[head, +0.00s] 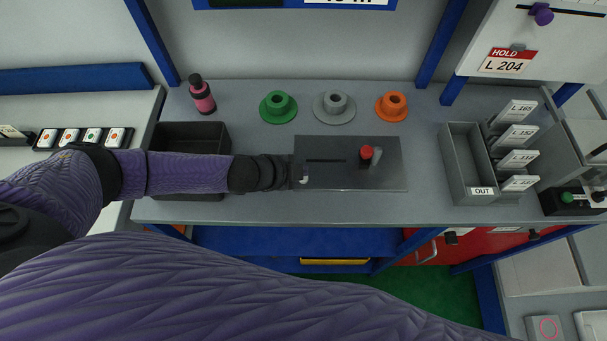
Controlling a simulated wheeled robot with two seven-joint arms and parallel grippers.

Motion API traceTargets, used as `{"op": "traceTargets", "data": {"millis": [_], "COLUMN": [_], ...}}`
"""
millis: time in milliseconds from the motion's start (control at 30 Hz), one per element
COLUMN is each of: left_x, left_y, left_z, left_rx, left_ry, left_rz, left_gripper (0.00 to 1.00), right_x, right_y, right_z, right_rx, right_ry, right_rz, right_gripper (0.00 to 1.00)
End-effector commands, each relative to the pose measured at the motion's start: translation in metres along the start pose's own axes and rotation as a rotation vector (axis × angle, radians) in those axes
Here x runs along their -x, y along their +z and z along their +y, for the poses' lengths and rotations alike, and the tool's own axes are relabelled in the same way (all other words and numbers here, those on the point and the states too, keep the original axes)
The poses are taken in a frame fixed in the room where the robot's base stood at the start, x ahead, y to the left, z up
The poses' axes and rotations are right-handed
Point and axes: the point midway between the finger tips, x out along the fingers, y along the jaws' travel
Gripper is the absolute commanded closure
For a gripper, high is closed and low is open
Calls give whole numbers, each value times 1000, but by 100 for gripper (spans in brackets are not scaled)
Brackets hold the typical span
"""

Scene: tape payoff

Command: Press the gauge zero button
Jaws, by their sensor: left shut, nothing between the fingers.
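My left gripper (292,172) is at the end of the purple arm from the left. It is shut and empty, at the left edge of a grey metal plate (350,184) on the bench. The plate has a dark slot and a red-topped knob (366,152) on a lever. A small pale spot (304,180) shows right by the fingertips; I cannot tell whether it is a button. No readable label marks a gauge zero button. A box with a red ring (548,328) shows at the lower right. My right gripper is not in view.
Green (278,106), grey (334,106) and orange (392,106) flanged spools stand behind the plate. A pink bottle (202,96) stands behind a dark bin (190,134), partly under my arm. An OUT tray (467,160) and labelled cards (514,136) are at right. A button strip (80,139) is at left.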

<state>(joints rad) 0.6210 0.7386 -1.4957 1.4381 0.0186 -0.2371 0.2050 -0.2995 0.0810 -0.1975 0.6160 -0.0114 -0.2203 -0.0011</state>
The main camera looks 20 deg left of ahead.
Motion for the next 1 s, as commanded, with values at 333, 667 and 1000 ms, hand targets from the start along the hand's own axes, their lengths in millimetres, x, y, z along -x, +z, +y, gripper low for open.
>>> {"op": "traceTargets", "data": {"millis": [333, 667, 1000], "left_x": [0, 0, 0], "left_y": [0, 0, 0], "left_z": [0, 0, 0], "left_rx": [0, 0, 0], "left_ry": [0, 0, 0], "left_rz": [0, 0, 0], "left_gripper": [100, 100, 100], "right_x": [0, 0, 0], "right_y": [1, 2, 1], "right_z": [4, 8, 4], "right_rx": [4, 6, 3], "right_ry": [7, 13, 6], "right_rz": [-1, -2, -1], "right_gripper": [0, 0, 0]}}
